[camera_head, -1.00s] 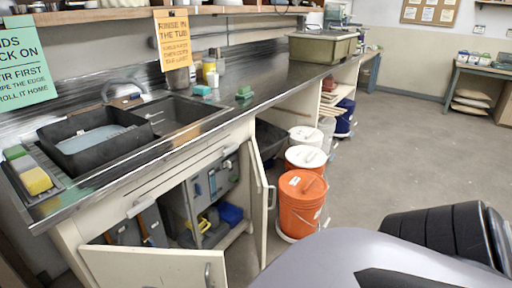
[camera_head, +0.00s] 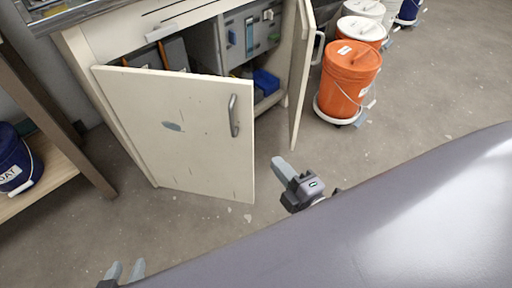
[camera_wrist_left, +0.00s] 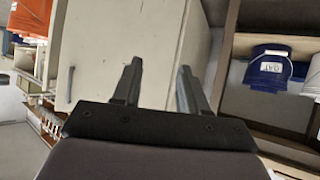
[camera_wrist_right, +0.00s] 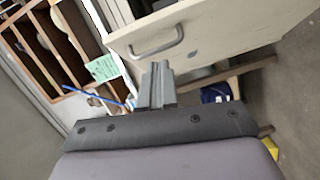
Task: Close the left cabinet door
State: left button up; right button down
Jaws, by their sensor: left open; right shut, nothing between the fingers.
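The left cabinet door (camera_head: 170,135) is a scuffed cream panel standing open, swung out from the cabinet. Its grey curved handle (camera_head: 233,115) is near its free edge. My left gripper (camera_head: 125,271) is open and empty at the bottom left, in front of and apart from the door. In the left wrist view the door (camera_wrist_left: 120,40) shows behind the open fingers (camera_wrist_left: 158,72). My right gripper (camera_head: 281,165) is shut and empty, just right of the door's lower free corner. In the right wrist view the handle (camera_wrist_right: 155,43) is just beyond the closed fingertips (camera_wrist_right: 156,66).
The right cabinet door (camera_head: 302,75) also stands open. An orange bucket (camera_head: 350,78) on a wheeled base stands to its right. A wooden shelf (camera_head: 48,180) with a blue bucket (camera_head: 12,160) is at the left. The floor before the doors is clear.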

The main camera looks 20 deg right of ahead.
jog(key=f+n+b, duration=0.1)
jog(key=f+n, duration=0.1)
jog(key=y, duration=0.1)
send_near(248, 122)
jog(key=w+a, duration=0.3)
jog(key=a, duration=0.1)
jog(key=shift+w+d+f+n+t+b, duration=0.15)
jog(key=shift+w+d+n, duration=0.05)
jog(key=shift+w+d, duration=0.5)
jog(key=shift+w+d+f+n+t+b, duration=0.1)
jog(key=shift+w+d+n+t+b, duration=0.1)
jog(key=shift+w+d, duration=0.5)
